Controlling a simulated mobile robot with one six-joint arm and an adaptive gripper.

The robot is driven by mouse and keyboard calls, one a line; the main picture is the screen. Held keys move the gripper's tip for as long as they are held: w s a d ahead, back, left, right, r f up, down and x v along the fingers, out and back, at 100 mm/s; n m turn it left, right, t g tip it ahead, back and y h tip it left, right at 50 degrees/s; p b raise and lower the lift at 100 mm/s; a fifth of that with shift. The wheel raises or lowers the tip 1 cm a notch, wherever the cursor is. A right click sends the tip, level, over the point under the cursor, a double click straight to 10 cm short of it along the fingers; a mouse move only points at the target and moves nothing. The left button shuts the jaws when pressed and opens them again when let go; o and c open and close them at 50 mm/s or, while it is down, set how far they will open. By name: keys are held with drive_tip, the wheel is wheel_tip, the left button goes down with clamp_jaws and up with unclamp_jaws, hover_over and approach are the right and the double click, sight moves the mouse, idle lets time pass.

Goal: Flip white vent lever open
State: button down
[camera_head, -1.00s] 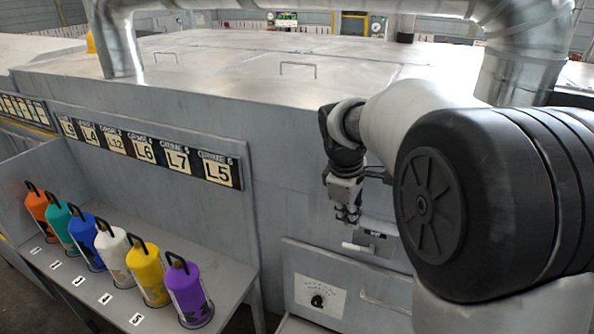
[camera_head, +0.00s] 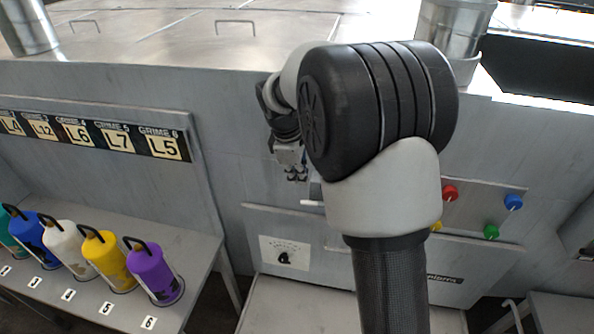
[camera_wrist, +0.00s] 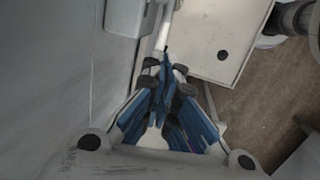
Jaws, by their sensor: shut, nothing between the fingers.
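The white vent lever (camera_head: 312,203) shows as a short pale bar on the front of the grey machine, just left of my arm. My arm hides its right end and most of its mounting plate. My gripper (camera_head: 297,178) is shut and empty, pointing down a little above and left of the lever. In the wrist view the closed blue and black fingers (camera_wrist: 167,78) point toward a white bar (camera_wrist: 164,28), which looks like the lever. Its near end is close to the fingertips; I cannot tell whether they touch.
Below is a panel with a black dial (camera_head: 284,257). Coloured knobs, such as the red one (camera_head: 450,192), are right of my arm. A shelf (camera_head: 205,240) with several coloured cylinders, including a purple one (camera_head: 153,275), stands at left. The machine wall is close beside the gripper.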

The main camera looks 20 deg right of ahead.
sight(304, 201)
drive_tip(key=x, duration=0.9)
drive_tip(key=shift+b, duration=0.3)
